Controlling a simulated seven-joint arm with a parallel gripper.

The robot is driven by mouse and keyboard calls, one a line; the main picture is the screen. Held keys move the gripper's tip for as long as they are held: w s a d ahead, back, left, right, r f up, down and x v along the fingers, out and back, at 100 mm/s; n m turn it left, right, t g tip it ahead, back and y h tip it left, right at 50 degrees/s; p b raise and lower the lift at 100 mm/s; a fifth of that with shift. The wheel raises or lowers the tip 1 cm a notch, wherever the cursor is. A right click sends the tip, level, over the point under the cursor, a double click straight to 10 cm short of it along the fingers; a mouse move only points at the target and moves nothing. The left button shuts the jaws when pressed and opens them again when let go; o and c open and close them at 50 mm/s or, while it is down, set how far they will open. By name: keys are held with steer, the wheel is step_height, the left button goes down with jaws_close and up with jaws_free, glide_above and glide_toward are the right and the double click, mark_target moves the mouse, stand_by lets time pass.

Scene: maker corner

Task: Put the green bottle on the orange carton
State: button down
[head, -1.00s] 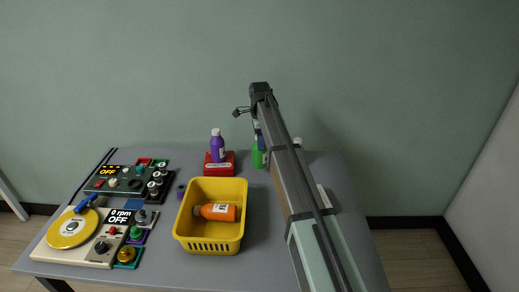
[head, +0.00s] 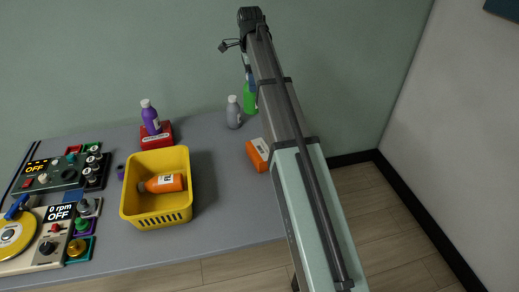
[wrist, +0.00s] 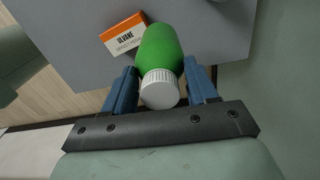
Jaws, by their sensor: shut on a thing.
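The green bottle (head: 250,98) shows beside my arm in the head view, partly hidden by it. In the wrist view the green bottle (wrist: 160,50) sits between the blue fingers of my gripper (wrist: 160,88), its white ribbed cap towards the camera. My gripper is shut on it. The bottle appears held up above the table. The orange carton (head: 258,155) lies on the table near its right edge, partly hidden by my arm. The carton also shows in the wrist view (wrist: 124,35), with a white printed face, beyond the bottle and to its left.
A grey bottle (head: 233,112) stands left of the carton, at the back. A purple bottle (head: 150,118) stands at a red box (head: 157,136). A yellow basket (head: 155,209) holds an orange bottle (head: 166,183). Control panels (head: 50,235) fill the table's left. Table between basket and carton is clear.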

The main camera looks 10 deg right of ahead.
steer(key=s+f+n, duration=0.1)
steer(key=s+n, duration=0.1)
steer(key=s, duration=0.8)
step_height(320, 180, down, 10)
steer(key=shift+w+d, duration=0.2)
steer(key=shift+d, duration=0.2)
steer(key=shift+c, duration=1.6)
jaws_free()
steer(key=shift+f, duration=0.1)
step_height(320, 180, up, 12)
